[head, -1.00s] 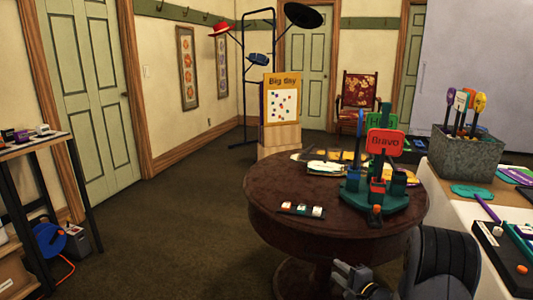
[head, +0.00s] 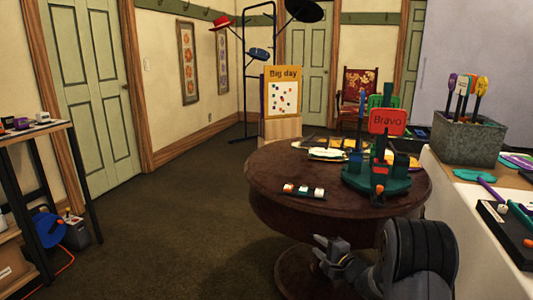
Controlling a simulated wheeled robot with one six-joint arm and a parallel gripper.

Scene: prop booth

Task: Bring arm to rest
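My gripper (head: 321,252) is low in the head view, in front of the round brown table (head: 268,217) and below its top in the picture. It is small, grey and points left. I see nothing held in it, but its fingers are too small and dark to tell how far apart they are. My dark arm is folded behind it at the lower right. The gripper appears apart from the table, though it overlaps the pedestal in the picture.
A green stand with a red "Bravo" sign (head: 387,122) and a small block strip (head: 303,191) are on the table. A white counter (head: 466,210) with a grey planter box (head: 467,138) is at right. A shelf (head: 35,140) stands at left. Open carpet lies between.

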